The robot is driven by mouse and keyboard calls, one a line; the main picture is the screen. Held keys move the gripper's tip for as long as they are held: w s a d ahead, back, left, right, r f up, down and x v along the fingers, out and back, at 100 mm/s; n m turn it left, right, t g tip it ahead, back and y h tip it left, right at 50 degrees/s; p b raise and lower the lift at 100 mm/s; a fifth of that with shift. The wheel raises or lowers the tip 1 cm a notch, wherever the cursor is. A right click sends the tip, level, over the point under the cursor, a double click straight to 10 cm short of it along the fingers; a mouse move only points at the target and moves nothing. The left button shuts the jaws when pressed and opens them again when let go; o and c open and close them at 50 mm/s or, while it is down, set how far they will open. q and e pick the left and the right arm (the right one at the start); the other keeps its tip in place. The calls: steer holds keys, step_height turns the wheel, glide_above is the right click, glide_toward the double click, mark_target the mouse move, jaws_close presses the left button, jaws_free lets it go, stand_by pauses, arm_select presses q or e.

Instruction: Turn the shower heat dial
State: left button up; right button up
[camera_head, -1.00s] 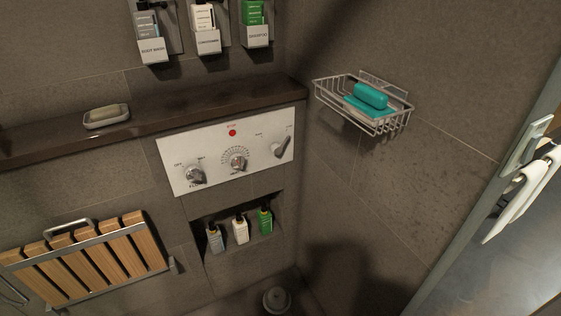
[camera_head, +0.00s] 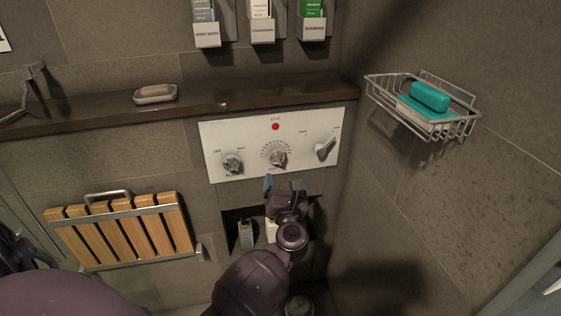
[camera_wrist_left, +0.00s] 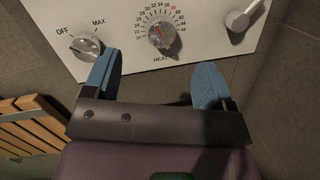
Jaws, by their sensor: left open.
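The white control panel (camera_head: 219,139) is on the tiled wall. Its middle knob, the heat dial (camera_head: 278,157), is silver, with a numbered arc and a red mark above it. In the left wrist view the heat dial (camera_wrist_left: 161,35) sits above the word HEAT, ahead of the gap between my fingers. My left gripper (camera_head: 283,186) is open, with blue fingertips just below the dial and apart from it. In the wrist view the left gripper (camera_wrist_left: 156,85) has nothing between its fingers. My right gripper is not in view.
A flow knob (camera_head: 232,162) is left of the dial and a lever knob (camera_head: 325,149) is right. A dark ledge (camera_head: 110,119) runs above. Bottles stand in a niche below, partly hidden by my arm. A wire soap basket (camera_head: 464,128) juts from the right wall.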

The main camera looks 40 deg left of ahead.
mark_target(278, 159)
arm_select(q)
steer(key=w+a+n+g, duration=0.1)
steer(key=w+a+n, duration=0.1)
steer(key=w+a, duration=0.1)
steer(key=w+a+n+g+b, duration=0.1)
steer(key=w+a, duration=0.1)
steer(key=w, duration=0.1)
steer(key=w+a+f+n+g, duration=0.1)
steer(key=w+a+n, duration=0.1)
steer(key=w+a, duration=0.1)
steer(key=shift+w+a+n+y, duration=0.25)
steer(key=shift+a+n+y, duration=0.05)
steer(key=shift+a, duration=0.05)
steer(key=shift+c, duration=0.4)
